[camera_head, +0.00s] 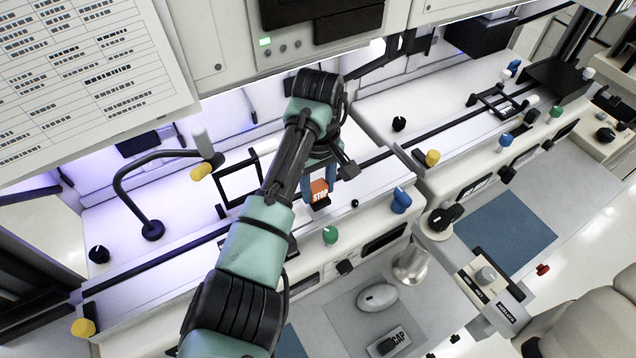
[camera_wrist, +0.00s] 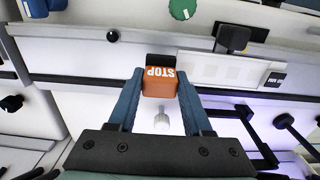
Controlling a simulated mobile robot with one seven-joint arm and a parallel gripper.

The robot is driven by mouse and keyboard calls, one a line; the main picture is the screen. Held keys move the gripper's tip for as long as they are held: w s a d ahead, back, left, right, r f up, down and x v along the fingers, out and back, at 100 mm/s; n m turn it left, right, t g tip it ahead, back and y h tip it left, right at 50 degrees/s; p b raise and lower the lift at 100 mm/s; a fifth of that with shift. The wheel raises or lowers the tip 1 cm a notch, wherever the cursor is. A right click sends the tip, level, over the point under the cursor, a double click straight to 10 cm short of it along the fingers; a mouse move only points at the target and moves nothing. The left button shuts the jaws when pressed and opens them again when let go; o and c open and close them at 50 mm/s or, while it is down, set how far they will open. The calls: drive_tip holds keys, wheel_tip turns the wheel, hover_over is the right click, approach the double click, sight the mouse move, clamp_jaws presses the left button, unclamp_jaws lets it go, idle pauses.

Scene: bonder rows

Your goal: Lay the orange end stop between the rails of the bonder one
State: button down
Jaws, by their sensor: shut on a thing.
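The orange end stop (camera_head: 320,190), a small block with white STOP lettering, is between the blue fingers of my gripper (camera_head: 318,180). It also shows in the wrist view (camera_wrist: 160,82), where my gripper (camera_wrist: 160,88) is shut on its sides. A black part shows at its far edge. The bonder's dark rails (camera_head: 375,160) run across the white bench top, and the block is over or close to them. I cannot tell whether it touches the surface between them. My arm hides part of the bench left of the block.
A black frame (camera_head: 240,182) stands on the track to the left. A green knob (camera_head: 330,235) and a blue knob (camera_head: 401,200) sit along the front face. A black gooseneck lamp (camera_head: 125,180) stands at the left. A second bonder with a yellow knob (camera_head: 432,157) is at the right.

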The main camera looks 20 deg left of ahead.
idle(0.4)
drive_tip(key=shift+f+b, duration=0.3)
drive_tip(key=shift+f, duration=0.55)
drive_tip(key=shift+f, duration=0.35)
idle(0.3)
drive_tip(key=shift+c, duration=1.2)
unclamp_jaws()
wheel_tip(320, 180, up, 13)
drive_tip(key=shift+p, duration=1.05)
